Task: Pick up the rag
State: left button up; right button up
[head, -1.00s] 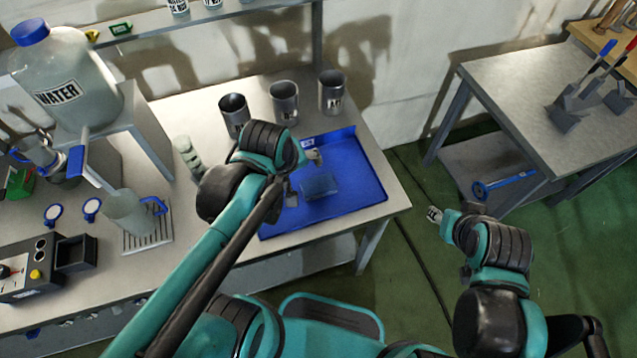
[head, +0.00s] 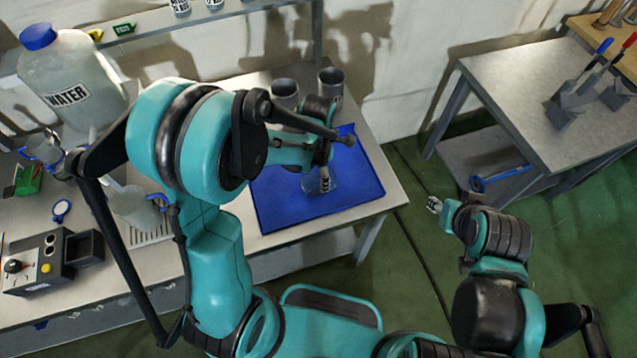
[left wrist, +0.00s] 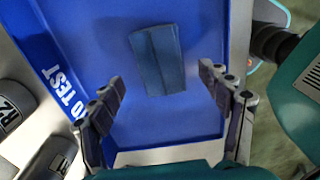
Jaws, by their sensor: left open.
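The rag (left wrist: 157,57) is a folded dark blue cloth lying on the blue tray (left wrist: 196,128), in the upper middle of the left wrist view. In the head view the rag (head: 312,188) is partly hidden under my left gripper (head: 325,180). My left gripper (left wrist: 162,80) is open and empty, with one finger to each side of the rag's near end. It appears to be above the tray, apart from the rag. My right gripper (head: 433,204) hangs over the floor, right of the table; its jaws are too small to judge.
Metal cups (head: 330,82) stand behind the tray at the table's back. A water bottle (head: 75,75), a mug and a control box (head: 38,262) are at the left. Another table (head: 530,95) with scoops stands at the right, across open floor.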

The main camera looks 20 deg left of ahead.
pick_arm(q)
notch_tip(320, 180, down, 4)
jog(key=shift+d+b, duration=0.1)
jog(key=shift+b, duration=0.45)
jog(key=c, duration=1.3)
jog(key=shift+r, duration=0.15)
jog(key=shift+c, duration=0.2)
notch_tip(320, 180, up, 4)
jog(key=shift+r+p, duration=0.15)
jog(key=shift+p, duration=0.75)
jog(key=s+d+r+p, duration=0.2)
jog(key=d+r, duration=0.4)
jog(key=d, duration=0.5)
jog(key=shift+s+d+r, duration=0.15)
jog(key=shift+s+r, duration=0.15)
jog(key=shift+s, duration=0.25)
